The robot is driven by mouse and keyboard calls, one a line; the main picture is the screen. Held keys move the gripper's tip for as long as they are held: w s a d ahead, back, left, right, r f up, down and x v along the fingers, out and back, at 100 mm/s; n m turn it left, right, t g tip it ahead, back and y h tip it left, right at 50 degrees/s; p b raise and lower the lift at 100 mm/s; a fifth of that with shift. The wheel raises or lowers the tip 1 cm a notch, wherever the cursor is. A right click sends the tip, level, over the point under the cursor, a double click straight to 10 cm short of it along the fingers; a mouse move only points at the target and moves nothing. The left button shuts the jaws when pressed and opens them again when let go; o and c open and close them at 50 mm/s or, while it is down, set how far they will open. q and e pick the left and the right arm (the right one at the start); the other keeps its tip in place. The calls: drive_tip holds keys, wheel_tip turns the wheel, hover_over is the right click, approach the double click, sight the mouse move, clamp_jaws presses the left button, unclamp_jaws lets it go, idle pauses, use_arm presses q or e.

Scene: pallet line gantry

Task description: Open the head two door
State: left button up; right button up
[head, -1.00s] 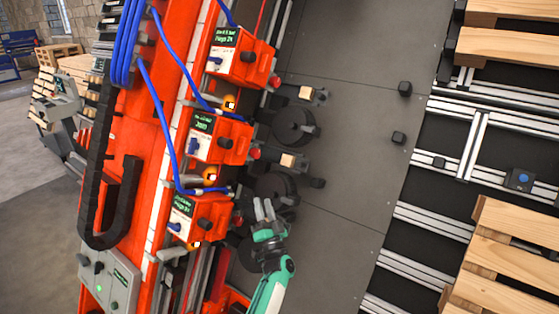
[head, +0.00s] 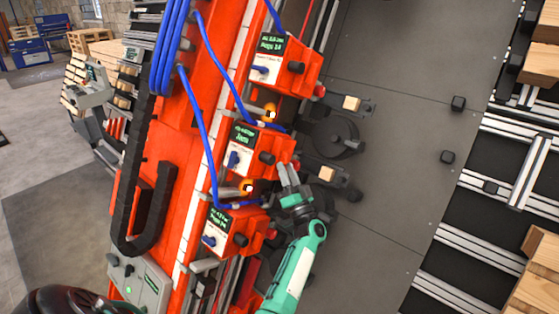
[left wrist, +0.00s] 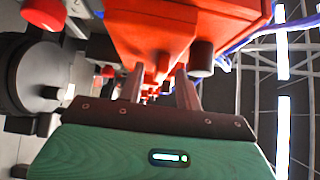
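Several red heads sit in a row on the orange gantry. The middle head (head: 245,142) has a green-lit screen that seems to read "Jam", a blue handle (head: 233,159) and a black knob (head: 267,157). No open door shows on it. My left gripper (head: 288,174) is just below and right of this head, fingers apart and empty. In the left wrist view, the fingers (left wrist: 160,88) point at a red housing (left wrist: 180,25), with a black knob (left wrist: 201,58) right of them. I cannot tell whether they touch it. My right gripper is not in view.
The upper head (head: 283,58) and lower head (head: 226,231) flank the middle one. Blue hoses (head: 207,120) run close by. Black round rollers (head: 335,132) and wooden blocks (head: 327,174) lie right of the heads. The grey panel (head: 395,120) beyond is mostly bare.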

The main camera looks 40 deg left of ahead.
use_arm(q)
drive_tip(key=shift+w+a+r, duration=0.15)
drive_tip(key=shift+a+r, duration=0.05)
drive_tip(key=shift+r, duration=0.05)
drive_tip(key=shift+d, duration=0.1)
drive_tip(key=shift+c, duration=0.4)
clamp_jaws()
